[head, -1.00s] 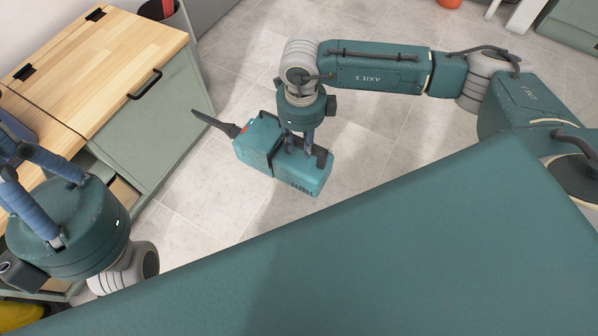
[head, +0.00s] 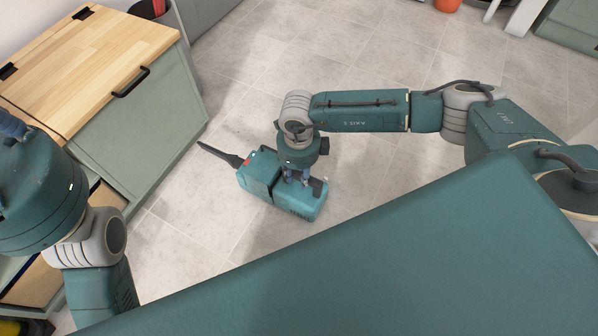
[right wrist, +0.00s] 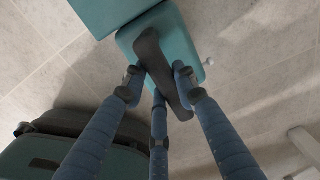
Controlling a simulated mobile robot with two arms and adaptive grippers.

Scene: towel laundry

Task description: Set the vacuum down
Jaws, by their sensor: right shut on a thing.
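The vacuum (head: 258,174) is a teal handheld unit with a dark nozzle pointing to the upper left, low over the grey floor in the head view. My right gripper (head: 298,180) is above it, shut on its dark handle. The right wrist view shows the fingers around the dark handle (right wrist: 160,70), with the teal body (right wrist: 185,38) beyond. I cannot tell whether the underside touches the floor. My left gripper (head: 12,125) shows only as a bit of blue finger at the left edge; its fingertips are out of frame.
A green cabinet (head: 145,130) with a wooden top stands at the left, near the vacuum's nozzle. Tiled floor (head: 370,60) is clear behind and around the vacuum. An orange bucket (head: 447,5) is at the top edge. A dark bin with something red stands at the upper left.

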